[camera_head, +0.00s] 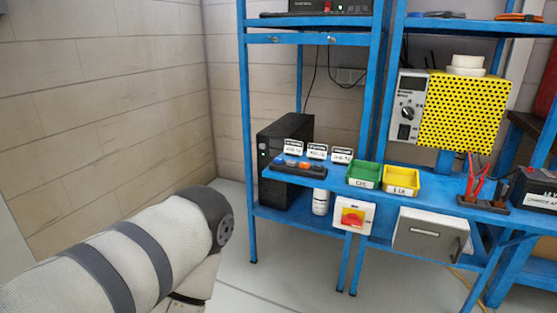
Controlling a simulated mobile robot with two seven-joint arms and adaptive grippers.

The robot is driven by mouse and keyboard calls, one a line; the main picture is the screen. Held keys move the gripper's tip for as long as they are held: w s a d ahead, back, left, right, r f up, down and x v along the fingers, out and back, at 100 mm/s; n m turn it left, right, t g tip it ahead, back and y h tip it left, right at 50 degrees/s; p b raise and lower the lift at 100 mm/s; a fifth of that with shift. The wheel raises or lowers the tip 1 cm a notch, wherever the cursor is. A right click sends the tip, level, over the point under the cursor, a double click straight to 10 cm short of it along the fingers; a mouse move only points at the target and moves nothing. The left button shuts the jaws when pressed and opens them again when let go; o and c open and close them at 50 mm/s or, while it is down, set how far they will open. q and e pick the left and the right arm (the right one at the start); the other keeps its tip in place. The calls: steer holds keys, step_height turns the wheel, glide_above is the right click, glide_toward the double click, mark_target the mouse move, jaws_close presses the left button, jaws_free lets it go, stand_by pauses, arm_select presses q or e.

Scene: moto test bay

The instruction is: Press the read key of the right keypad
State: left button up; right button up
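A dark strip with small blue and orange keys (298,167) lies on the left part of the blue bench shelf. Several small white label cards (317,152) stand behind it. I cannot tell from here whether the strip is one keypad or several side by side, and the read key cannot be picked out. My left arm comes in from the lower left, well short of the bench; its gripper is out of view. My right arm and gripper are not in view.
A green bin (364,175) and a yellow bin (400,181) stand right of the strip. A red-and-yellow switch box (353,215) and a grey drawer (430,236) hang below. A black computer tower (284,158) stands behind. The floor before the bench is clear.

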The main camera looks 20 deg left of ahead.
arm_select(q)
jaws_close()
stand_by(1.1)
